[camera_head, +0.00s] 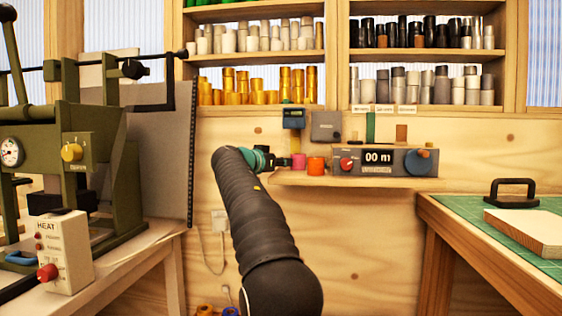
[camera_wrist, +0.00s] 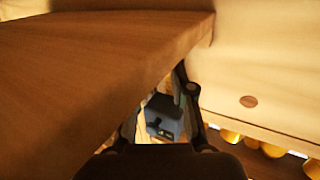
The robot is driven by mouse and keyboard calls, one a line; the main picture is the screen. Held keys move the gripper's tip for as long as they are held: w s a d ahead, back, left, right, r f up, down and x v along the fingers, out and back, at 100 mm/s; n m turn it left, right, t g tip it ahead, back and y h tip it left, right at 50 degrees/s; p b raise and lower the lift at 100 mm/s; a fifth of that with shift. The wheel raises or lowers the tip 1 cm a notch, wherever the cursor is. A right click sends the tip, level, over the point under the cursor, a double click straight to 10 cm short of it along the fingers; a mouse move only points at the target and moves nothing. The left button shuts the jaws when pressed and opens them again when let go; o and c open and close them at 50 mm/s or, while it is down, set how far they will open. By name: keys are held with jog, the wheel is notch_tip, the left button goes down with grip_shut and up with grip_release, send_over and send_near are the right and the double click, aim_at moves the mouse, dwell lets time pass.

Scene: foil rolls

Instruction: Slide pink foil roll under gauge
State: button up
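The pink foil roll (camera_head: 299,160) stands upright near the left end of a small wooden wall shelf (camera_head: 350,182). The gauge, a small dark teal box (camera_head: 294,116) on the wall, is directly above it. My gripper (camera_head: 279,161) is at the shelf's left end, just left of the pink roll; whether it touches the roll is unclear.
An orange-red roll (camera_head: 316,166) stands just right of the pink one. A counter box reading 00 m (camera_head: 378,161) stands further right on the shelf. Racks of gold rolls (camera_head: 258,97) hang above. A green press (camera_head: 70,150) is left; a bench (camera_head: 470,215) is right.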

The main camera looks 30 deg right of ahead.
jog(key=shift+w+d+p, duration=0.45)
jog(key=shift+w+d, duration=0.05)
jog(key=shift+w, duration=0.05)
jog(key=shift+w, duration=0.1)
dwell(0.3)
jog(key=shift+f+b+v, duration=0.15)
jog(key=shift+b+v, duration=0.35)
jog(key=shift+v, duration=0.1)
jog(key=shift+f+b+v, duration=0.15)
jog(key=shift+b+v, duration=0.3)
jog(key=shift+v, duration=0.15)
jog(key=shift+b+v, duration=1.25)
jog(key=shift+v, duration=1.05)
jog(key=shift+f, duration=0.1)
